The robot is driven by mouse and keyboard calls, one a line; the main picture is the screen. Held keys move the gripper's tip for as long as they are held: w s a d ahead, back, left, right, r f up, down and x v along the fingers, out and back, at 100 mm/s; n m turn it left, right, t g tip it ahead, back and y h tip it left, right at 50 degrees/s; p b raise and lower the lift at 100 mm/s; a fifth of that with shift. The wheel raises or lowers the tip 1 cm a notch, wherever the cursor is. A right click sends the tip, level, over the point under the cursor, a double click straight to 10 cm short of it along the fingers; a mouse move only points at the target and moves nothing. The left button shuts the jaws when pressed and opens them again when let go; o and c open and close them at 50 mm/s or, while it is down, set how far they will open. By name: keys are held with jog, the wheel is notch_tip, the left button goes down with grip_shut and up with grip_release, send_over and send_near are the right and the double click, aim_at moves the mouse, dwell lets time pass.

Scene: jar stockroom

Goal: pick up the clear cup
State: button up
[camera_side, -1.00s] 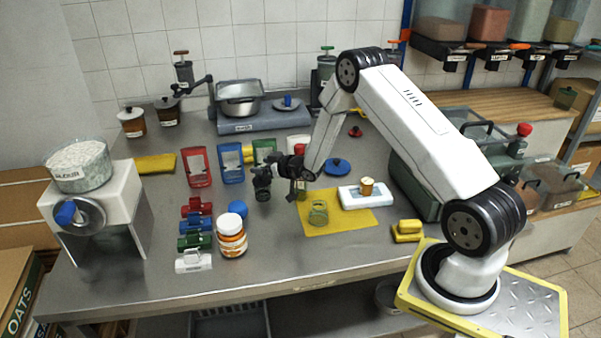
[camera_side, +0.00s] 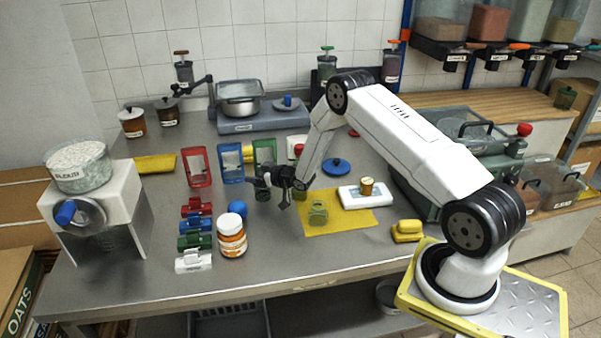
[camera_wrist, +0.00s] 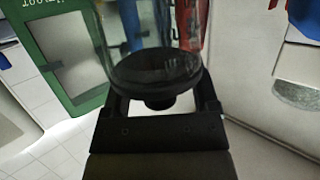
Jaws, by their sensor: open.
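A clear, see-through vessel (camera_wrist: 150,25) with a dark round end and a dark knob below it fills the top middle of the wrist view. My gripper is open and points left, low over the table. In the wrist view the fingers of my gripper (camera_wrist: 160,103) lie either side of the knob. Contact cannot be told.
Red, blue and green frames (camera_side: 231,163) stand just behind my gripper. A blue ball (camera_side: 237,208) and an orange-white jar (camera_side: 231,237) are to the front left.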

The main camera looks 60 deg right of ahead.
dwell(0.5)
grip_shut()
